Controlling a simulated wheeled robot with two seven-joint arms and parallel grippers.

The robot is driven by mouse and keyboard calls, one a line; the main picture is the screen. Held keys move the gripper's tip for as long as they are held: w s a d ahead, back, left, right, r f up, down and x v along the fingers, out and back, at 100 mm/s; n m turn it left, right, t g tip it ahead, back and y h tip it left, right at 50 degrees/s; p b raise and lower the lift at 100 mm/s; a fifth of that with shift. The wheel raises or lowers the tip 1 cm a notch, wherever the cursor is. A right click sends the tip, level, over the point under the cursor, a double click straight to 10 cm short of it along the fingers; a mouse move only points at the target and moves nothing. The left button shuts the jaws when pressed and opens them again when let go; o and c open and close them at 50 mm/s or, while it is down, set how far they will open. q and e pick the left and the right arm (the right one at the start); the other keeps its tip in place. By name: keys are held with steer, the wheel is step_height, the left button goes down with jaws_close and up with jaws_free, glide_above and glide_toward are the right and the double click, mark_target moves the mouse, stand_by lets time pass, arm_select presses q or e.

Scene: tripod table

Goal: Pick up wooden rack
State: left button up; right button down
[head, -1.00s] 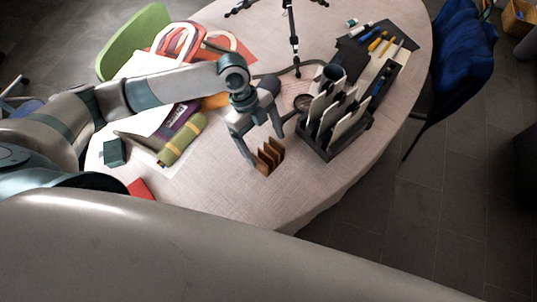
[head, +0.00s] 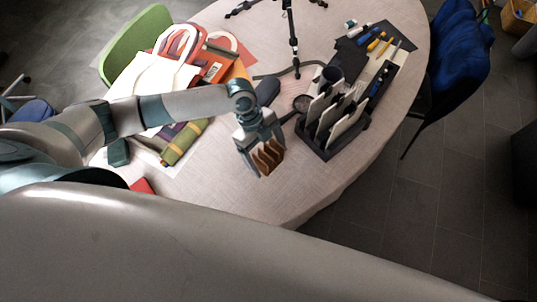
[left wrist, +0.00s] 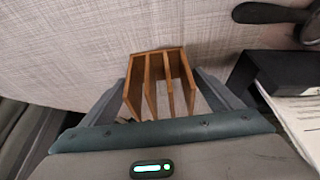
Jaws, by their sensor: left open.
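The small wooden rack (head: 268,156), brown with several upright slats, stands on the table near its front edge in the head view. In the left wrist view the rack (left wrist: 160,84) sits between my two fingers. My left gripper (head: 266,160) is open and reaches down around the rack, one finger on each side. It also shows in the left wrist view (left wrist: 165,95). I cannot tell whether either finger touches the wood. The gripper body hides part of the rack. My right gripper is not in view.
A black organizer (head: 325,150) with white cards stands close to the right of the gripper. A tripod (head: 293,45) is at the back. Bags, papers and a rolled olive item (head: 184,142) lie to the left. The tablecloth (head: 225,185) in front is clear.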

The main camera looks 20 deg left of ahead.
mark_target(272, 152)
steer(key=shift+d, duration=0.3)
arm_select(q)
steer(key=c, duration=1.2)
steer(key=shift+c, duration=0.2)
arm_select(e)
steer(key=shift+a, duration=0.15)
